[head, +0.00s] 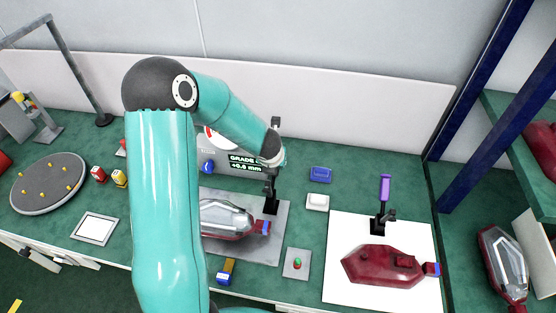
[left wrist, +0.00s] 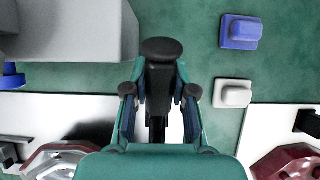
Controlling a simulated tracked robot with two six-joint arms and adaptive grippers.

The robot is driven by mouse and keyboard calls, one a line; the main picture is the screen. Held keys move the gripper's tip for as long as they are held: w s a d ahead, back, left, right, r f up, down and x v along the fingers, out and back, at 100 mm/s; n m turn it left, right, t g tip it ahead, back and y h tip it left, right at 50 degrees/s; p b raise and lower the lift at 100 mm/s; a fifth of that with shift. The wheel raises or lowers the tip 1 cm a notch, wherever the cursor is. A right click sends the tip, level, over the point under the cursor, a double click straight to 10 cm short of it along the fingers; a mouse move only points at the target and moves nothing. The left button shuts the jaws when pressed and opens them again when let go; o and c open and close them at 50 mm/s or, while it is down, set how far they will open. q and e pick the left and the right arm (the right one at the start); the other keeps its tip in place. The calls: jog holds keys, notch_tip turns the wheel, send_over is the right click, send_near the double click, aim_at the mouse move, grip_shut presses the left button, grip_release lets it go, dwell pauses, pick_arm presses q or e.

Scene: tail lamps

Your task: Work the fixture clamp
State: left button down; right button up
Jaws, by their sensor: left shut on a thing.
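My left gripper (head: 272,158) reaches down behind the grey fixture plate (head: 268,246). In the left wrist view its fingers (left wrist: 160,92) are shut on the black handle of the fixture clamp (left wrist: 161,50), which has a rounded end. The black clamp base (head: 271,206) stands at the back of the plate; my gripper and arm hide part of the clamp. A clear and red tail lamp (head: 230,220) with a blue connector lies on the plate, partly behind my arm. A second clamp with a purple upright handle (head: 384,188) stands on a white plate (head: 342,232). My right gripper is not in view.
A dark red lamp (head: 380,267) lies on the white plate. A grey box with a "GRADE" display (head: 245,163) stands behind the lamp. A blue block (head: 320,174) and a white block (head: 317,202) sit right of the clamp. A button box (head: 297,264) is in front.

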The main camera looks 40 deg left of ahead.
pick_arm(q)
jog(key=shift+s+a+f, duration=0.1)
jog(key=shift+s+f, duration=0.1)
jog(key=c, duration=1)
grip_release()
jog(key=shift+o, duration=0.4)
jog(key=shift+w, duration=0.15)
jog(key=shift+r, duration=0.1)
jog(key=shift+r, duration=0.4)
jog(key=shift+d+v, duration=0.1)
jog(key=shift+v, duration=1.7)
jog(key=shift+d+v, duration=0.15)
jog(key=shift+v, duration=1.65)
jog(key=shift+f, duration=0.25)
